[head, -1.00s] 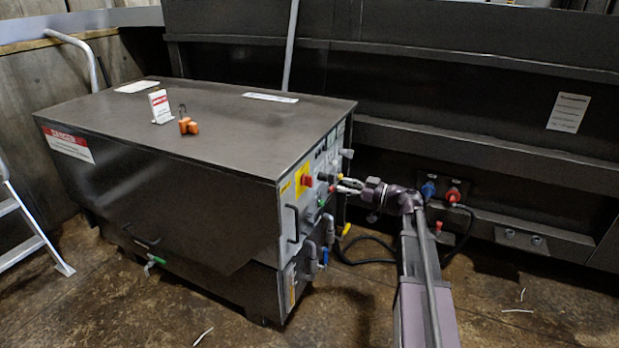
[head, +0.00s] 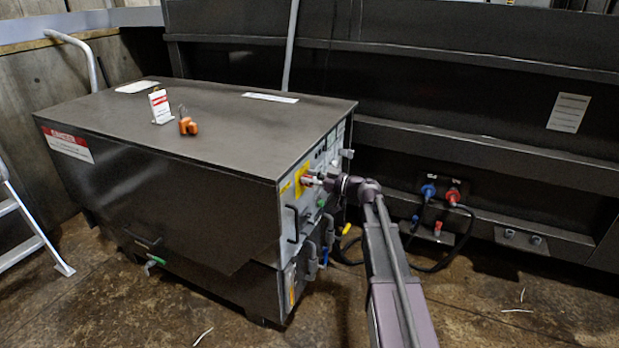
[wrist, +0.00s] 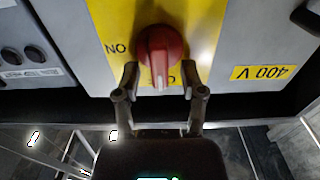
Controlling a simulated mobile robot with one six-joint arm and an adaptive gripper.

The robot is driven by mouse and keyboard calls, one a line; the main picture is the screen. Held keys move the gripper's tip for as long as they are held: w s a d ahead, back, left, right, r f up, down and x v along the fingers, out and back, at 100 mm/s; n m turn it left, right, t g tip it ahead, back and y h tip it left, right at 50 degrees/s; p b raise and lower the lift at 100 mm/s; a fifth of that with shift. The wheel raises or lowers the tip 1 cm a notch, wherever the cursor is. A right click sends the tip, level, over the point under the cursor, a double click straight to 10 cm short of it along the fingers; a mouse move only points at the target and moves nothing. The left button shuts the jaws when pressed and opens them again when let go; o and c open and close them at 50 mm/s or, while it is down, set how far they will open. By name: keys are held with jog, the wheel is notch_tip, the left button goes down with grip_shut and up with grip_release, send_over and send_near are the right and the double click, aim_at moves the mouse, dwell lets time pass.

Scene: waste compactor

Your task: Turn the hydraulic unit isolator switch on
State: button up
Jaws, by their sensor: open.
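The isolator switch is a red rotary knob (wrist: 161,50) on a yellow plate (wrist: 108,22) in the wrist view. Its pale-marked grip points down in that picture. My gripper (wrist: 160,72) is open, with one fingertip on each side of the knob's lower part. I cannot tell whether they touch it. In the head view, my gripper (head: 319,180) is at the yellow plate (head: 299,179) on the cabinet's end panel, largely covering the knob.
The dark cabinet (head: 160,200) carries a small sign (head: 160,106) and an orange padlock (head: 188,126) on top. A handle (head: 291,224) and hoses stand out near the plate. Blue (head: 428,191) and red (head: 453,196) connectors sit on the wall behind.

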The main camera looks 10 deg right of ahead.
grip_shut()
jog(key=shift+m, duration=0.3)
jog(key=m, duration=0.4)
jog(key=w+m+b, duration=0.1)
jog(key=m, duration=0.3)
jog(key=d+f+m, duration=0.1)
jog(key=m, duration=0.4)
jog(key=shift+w+f, duration=0.1)
jog(key=shift+w, duration=0.1)
jog(key=shift+f+m+b, duration=0.15)
jog(key=shift+m+b, duration=0.05)
jog(key=shift+m, duration=0.9)
jog(key=shift+f+m+b, duration=0.15)
jog(key=shift+m+b, duration=0.05)
jog(key=shift+m, duration=0.9)
